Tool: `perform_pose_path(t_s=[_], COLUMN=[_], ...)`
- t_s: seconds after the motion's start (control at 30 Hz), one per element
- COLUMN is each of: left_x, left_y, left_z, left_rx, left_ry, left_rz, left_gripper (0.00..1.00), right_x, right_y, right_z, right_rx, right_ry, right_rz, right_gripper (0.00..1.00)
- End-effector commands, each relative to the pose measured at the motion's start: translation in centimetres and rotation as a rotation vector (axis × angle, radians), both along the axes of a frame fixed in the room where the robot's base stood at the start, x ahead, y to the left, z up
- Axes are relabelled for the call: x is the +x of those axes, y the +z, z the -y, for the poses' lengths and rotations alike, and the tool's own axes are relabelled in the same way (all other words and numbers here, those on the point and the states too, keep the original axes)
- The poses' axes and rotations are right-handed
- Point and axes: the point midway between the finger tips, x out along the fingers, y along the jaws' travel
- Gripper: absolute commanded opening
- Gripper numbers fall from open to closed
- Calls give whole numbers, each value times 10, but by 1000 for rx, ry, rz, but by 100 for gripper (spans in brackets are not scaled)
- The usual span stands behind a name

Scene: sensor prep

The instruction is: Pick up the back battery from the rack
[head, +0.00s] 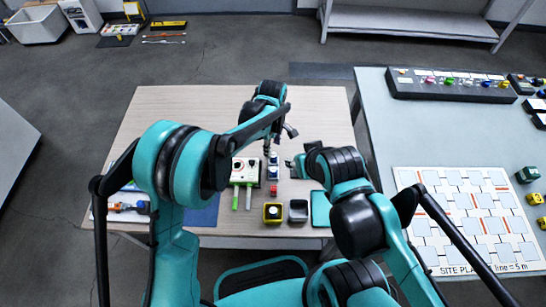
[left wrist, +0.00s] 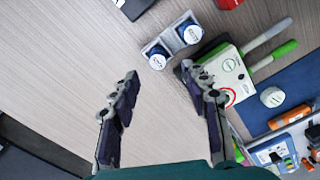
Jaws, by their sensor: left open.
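A small pale rack (left wrist: 173,43) holds two white batteries with blue tops, side by side. The back battery (left wrist: 157,58) is the one nearer my left gripper (left wrist: 160,71) in the left wrist view; the front battery (left wrist: 190,33) is beyond it. My left gripper is open and empty, its two fingers spread apart, with the back battery just past the gap between the tips. In the head view the left gripper (head: 279,138) hangs over the table by the far end of the rack. My right gripper (head: 293,167) is right of the rack; its jaw opening is unclear.
A red item (head: 273,190), a yellow-rimmed container (head: 273,213) and a grey container (head: 298,211) are in front. The far part of the wooden table (head: 190,105) is clear.

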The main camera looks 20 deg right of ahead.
Motion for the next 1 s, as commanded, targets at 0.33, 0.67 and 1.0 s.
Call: perform_pose_path(t_s=[0.33, 0.67, 1.0], left_x=[-1, -1, 0], left_y=[-45, -59, -58], left_z=[5, 5, 5], left_rx=[-1, -1, -1], left_ry=[-2, -1, -1], left_rz=[1, 2, 2], left_gripper=[46, 46, 0], right_x=[0, 0, 0], right_y=[-24, -27, -27], right_z=[0, 0, 0], right_rx=[0, 0, 0], right_ry=[0, 0, 0], right_rz=[0, 0, 0], right_gripper=[40, 40, 40])
